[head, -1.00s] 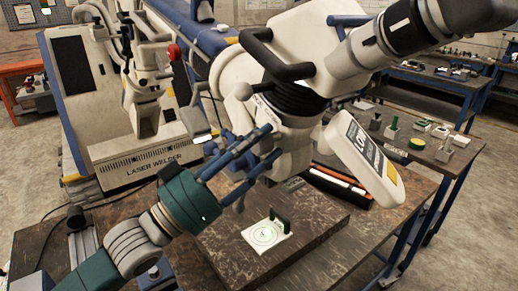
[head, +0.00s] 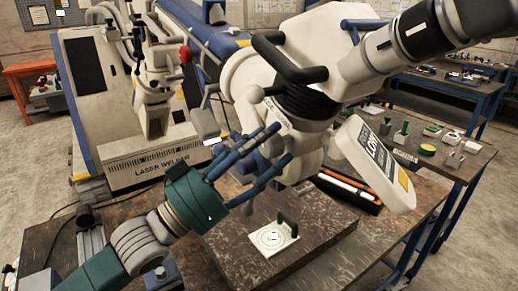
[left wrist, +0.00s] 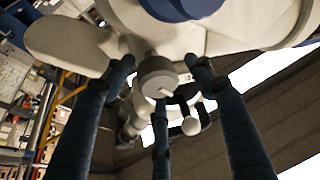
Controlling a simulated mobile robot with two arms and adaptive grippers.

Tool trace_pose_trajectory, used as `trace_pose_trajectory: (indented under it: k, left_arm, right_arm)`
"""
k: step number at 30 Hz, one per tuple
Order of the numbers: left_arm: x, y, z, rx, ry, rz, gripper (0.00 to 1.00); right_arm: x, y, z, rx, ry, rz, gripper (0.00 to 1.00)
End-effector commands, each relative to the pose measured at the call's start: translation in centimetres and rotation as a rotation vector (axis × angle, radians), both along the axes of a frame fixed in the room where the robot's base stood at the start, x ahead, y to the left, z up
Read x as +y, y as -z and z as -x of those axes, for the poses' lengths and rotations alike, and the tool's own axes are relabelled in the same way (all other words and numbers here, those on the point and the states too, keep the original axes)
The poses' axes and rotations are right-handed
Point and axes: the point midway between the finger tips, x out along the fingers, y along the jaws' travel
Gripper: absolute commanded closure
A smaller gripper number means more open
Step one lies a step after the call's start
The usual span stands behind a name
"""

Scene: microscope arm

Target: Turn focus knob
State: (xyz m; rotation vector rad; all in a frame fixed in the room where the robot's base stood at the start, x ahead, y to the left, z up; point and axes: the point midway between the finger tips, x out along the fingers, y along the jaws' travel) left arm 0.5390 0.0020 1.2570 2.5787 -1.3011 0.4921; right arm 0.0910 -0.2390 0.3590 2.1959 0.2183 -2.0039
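The microscope (head: 345,60) with its white angled arm and black handle stands over the bench. In the left wrist view, a grey round knob (left wrist: 157,75) with a white mark sticks out from its white body. My left gripper (head: 278,150) is at the side of the microscope head, its blue fingers spread. In the left wrist view the fingers of the left gripper (left wrist: 161,84) stand around the knob: one left, one right, one below. Small gaps show at the sides; I cannot tell whether the lower finger touches. In the head view the fingers hide the knob. My right gripper is not in view.
A white plate with circles (head: 273,238) lies on the dark bench block (head: 325,235) under the microscope. A white panel with a label (head: 373,165) hangs to the right of the head. A laser welder (head: 130,170) stands behind left. Another bench (head: 470,165) stands at the right.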

Motion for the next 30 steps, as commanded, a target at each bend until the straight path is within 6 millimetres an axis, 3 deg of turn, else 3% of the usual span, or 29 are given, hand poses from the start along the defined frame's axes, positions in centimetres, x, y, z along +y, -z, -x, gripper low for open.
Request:
trace_pose_trajectory:
  k: [5,18,30]
  left_arm:
    - [1.4,1.0,0.9,0.005,-0.002,-0.004,0.45]
    - [7.6,4.1,5.6,0.003,-0.003,-0.002,0.45]
    - [8.9,4.5,6.6,-0.003,0.000,0.002,0.45]
  right_arm:
    - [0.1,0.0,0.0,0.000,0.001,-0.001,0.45]
    - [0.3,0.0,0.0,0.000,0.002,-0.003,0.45]
    - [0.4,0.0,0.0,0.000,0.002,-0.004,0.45]
